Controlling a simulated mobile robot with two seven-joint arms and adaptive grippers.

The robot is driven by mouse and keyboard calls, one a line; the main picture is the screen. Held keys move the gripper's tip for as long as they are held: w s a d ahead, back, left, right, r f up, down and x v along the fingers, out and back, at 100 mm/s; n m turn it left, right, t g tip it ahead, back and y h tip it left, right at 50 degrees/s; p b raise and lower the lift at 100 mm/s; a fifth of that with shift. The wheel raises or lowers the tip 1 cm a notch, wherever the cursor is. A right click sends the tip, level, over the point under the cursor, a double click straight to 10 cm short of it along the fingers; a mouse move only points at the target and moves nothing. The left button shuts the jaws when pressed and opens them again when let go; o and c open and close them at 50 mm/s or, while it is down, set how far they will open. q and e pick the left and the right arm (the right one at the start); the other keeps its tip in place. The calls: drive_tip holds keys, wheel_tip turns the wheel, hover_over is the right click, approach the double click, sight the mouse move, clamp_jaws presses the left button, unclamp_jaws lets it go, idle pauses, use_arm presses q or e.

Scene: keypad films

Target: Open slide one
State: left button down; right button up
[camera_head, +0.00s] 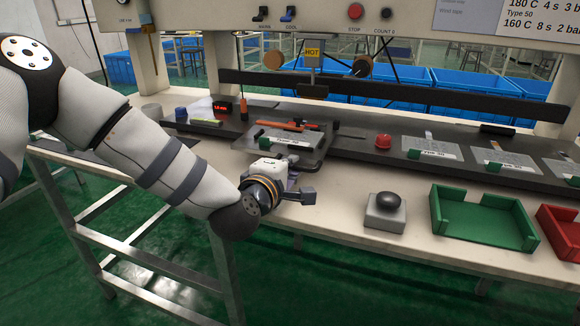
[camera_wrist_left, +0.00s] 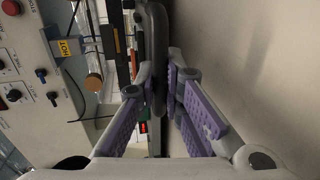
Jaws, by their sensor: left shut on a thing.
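Slide one appears to be the grey sliding plate (camera_head: 318,151) under the HOT press; it carries a light film card (camera_head: 287,142) with a green clip. My left gripper (camera_head: 290,176) is at the plate's front edge, low over the cream bench top. In the left wrist view my left gripper (camera_wrist_left: 152,92) has its purple-padded fingers on both sides of a dark grey rounded bar (camera_wrist_left: 157,55), shut on it. The bar looks like the plate's front edge or handle; its join to the plate is hidden. My right gripper is in neither view.
Right of the plate are a red knob (camera_head: 383,141), several film cards, a black push button on a grey box (camera_head: 385,211), a green tray (camera_head: 437,212) and a red tray (camera_head: 548,226). A red digital display (camera_head: 222,106) stands left. The bench front between plate and button is clear.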

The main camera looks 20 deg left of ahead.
use_arm(q)
drive_tip(key=shift+s, duration=0.35)
drive_tip(key=shift+s+r, duration=0.1)
drive_tip(key=shift+s, duration=0.2)
drive_tip(key=c, duration=1.7)
unclamp_jaws()
drive_tip(key=shift+w, duration=0.15)
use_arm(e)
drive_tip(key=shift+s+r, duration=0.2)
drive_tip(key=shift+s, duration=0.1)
use_arm(q)
drive_tip(key=v, duration=1.2)
